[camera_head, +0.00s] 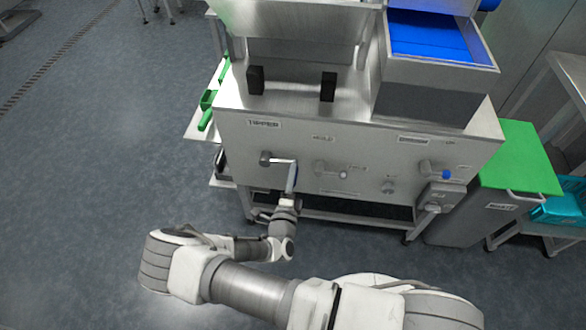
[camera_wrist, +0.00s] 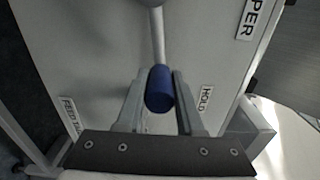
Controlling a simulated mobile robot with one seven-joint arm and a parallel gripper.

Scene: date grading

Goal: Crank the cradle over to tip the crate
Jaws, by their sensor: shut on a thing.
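The tipper cabinet (camera_head: 230,140), with a "TIPPER" label, stands ahead of me in the head view. A crank (camera_head: 280,160) sticks out at the left of its front panel, its arm pointing right from a dark hub (camera_head: 265,158). My gripper (camera_head: 291,180) is at the crank's outer end. In the wrist view my gripper (camera_wrist: 160,100) is shut on the blue crank handle (camera_wrist: 160,88), one finger on each side. The metal crank rod (camera_wrist: 158,40) runs up from the handle. I cannot make out the crate or cradle for certain.
Two black blocks (camera_head: 328,87) stand on the cabinet top. A blue-lined bin (camera_head: 440,70) is at the top right. Other knobs (camera_head: 388,187) are on the panel, right of the crank. A green-topped bin (camera_head: 520,155) stands to the right. Open floor lies left.

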